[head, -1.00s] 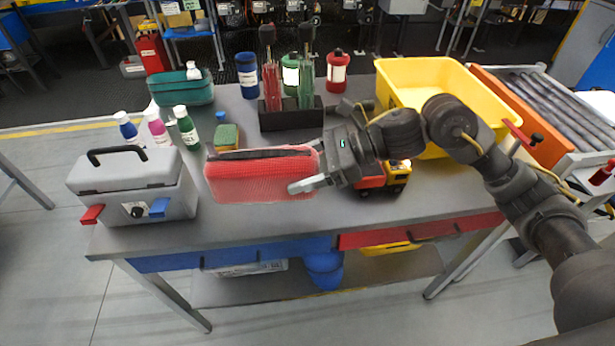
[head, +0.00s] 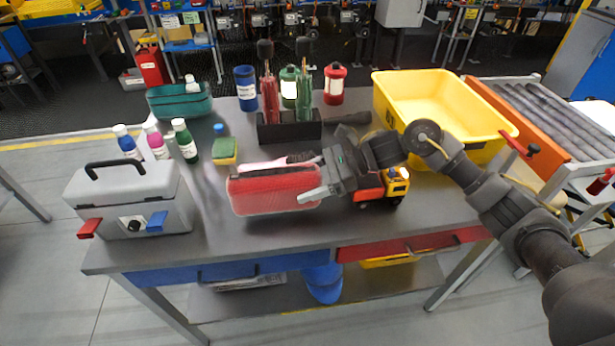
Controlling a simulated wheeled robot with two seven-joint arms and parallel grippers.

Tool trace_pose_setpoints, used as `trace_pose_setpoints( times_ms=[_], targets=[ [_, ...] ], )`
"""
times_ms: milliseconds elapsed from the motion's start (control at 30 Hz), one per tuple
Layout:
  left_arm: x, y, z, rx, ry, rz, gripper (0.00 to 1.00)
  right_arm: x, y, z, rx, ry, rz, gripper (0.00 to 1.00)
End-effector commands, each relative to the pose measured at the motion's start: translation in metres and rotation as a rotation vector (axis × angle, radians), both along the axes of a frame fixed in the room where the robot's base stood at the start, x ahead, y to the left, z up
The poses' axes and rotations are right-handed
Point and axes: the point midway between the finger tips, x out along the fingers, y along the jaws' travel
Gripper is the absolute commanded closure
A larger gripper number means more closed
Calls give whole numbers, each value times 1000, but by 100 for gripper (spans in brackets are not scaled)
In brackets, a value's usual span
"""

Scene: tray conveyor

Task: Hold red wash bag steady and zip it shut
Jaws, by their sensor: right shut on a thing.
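The red wash bag (head: 270,192) stands in the middle of the grey table, near its front half. A pale pink-white strip and a dark edge show along its top; I cannot tell how far the zip is shut. My right gripper (head: 317,178) reaches in from the right and is shut on the bag's right end, one pale finger showing across the front face. My left gripper is not in view.
A toy truck (head: 382,187) sits just right of the bag under my right wrist. A black rack (head: 289,131) is behind, a yellow bin (head: 440,105) back right. The table front is clear.

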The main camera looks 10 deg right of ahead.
Motion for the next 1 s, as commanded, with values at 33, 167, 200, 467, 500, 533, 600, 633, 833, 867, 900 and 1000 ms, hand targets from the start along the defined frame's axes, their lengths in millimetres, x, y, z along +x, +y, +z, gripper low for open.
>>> trace_pose_setpoints(
  times_ms=[33, 167, 200, 467, 500, 533, 600, 633, 833, 867, 900, 1000],
  targets=[
    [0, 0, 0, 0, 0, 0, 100, 0, 0, -2, 2, 0, -1, 66],
    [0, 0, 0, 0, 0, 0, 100, 0, 0, -5, 2, 0, -1, 66],
    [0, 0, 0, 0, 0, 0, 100, 0, 0, -5, 2, 0, -1, 66],
    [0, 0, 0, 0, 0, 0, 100, 0, 0, -6, 2, -1, -1, 66],
    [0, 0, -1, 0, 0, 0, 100, 0, 0, -6, 2, -1, -1, 66],
    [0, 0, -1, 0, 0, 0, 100, 0, 0, -6, 2, -1, -1, 66],
    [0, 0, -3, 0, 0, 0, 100, 0, 0, -8, 2, -1, -1, 66],
    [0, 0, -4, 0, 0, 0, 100, 0, 0, -8, 2, -1, -1, 66],
    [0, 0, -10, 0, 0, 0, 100, 0, 0, -12, 2, -1, -1, 66],
    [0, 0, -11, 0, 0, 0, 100, 0, 0, -13, 2, -1, -1, 66],
    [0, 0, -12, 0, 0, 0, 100, 0, 0, -14, 2, -1, -1, 66],
    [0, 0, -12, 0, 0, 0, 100, 0, 0, -14, 0, 0, -1, 25]
  ],
)
